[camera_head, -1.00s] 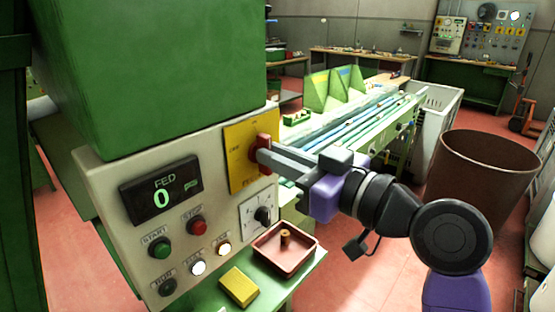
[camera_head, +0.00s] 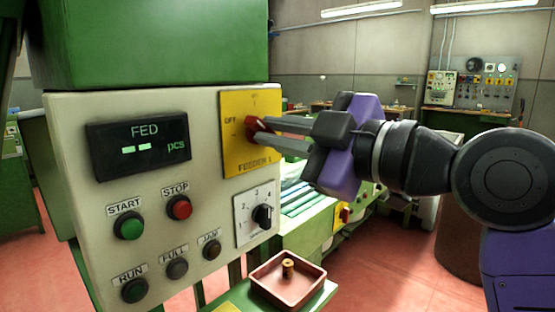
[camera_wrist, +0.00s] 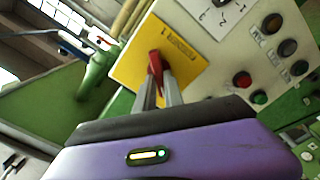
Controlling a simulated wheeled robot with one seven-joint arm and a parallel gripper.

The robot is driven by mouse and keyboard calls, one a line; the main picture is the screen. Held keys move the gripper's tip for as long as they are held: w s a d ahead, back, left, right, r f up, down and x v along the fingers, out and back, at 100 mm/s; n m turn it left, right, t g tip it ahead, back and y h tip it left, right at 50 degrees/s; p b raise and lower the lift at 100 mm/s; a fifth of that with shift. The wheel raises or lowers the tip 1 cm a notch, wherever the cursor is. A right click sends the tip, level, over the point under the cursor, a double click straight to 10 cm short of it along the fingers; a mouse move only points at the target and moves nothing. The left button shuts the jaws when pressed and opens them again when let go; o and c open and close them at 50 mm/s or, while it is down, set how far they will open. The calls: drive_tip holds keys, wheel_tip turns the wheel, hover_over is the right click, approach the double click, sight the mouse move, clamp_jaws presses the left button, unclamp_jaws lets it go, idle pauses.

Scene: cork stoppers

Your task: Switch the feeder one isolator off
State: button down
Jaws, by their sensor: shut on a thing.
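The feeder one isolator is a red rotary handle (camera_head: 254,128) on a yellow plate (camera_head: 240,160) marked OFF and FEEDER 1, on the right side of the cream control panel. My gripper (camera_head: 262,133) is shut on the red handle, its fingers reaching in from the right. In the wrist view the red handle (camera_wrist: 155,65) sits between the two grey fingers (camera_wrist: 158,88), in front of the yellow plate (camera_wrist: 150,40). In the head view the handle is tilted, its end toward the upper left near OFF. The display (camera_head: 143,147) shows dashes, and the RUN, FULL and JAM lamps look dark.
A selector knob (camera_head: 263,215) is just below the yellow plate. START (camera_head: 130,227) and STOP (camera_head: 179,207) buttons are to the left. A red tray (camera_head: 289,284) with a cork stands below. A conveyor (camera_head: 318,205) lies behind, and a brown bin (camera_head: 460,235) stands at right.

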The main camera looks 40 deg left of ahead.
drive_tip(key=shift+s+f+n+b, duration=0.1)
drive_tip(key=shift+f+n+b, duration=0.1)
drive_tip(key=shift+n+b, duration=1.45)
drive_tip(key=shift+f+n+b, duration=0.15)
drive_tip(key=shift+n+b, duration=0.8)
drive_tip(key=shift+n, duration=1.3)
drive_tip(key=c, duration=1.4)
unclamp_jaws()
drive_tip(key=shift+c, duration=0.2)
drive_tip(key=shift+r, duration=0.1)
drive_tip(key=d, duration=0.7)
drive_tip(key=shift+s+d, duration=0.3)
drive_tip(key=shift+d, duration=0.1)
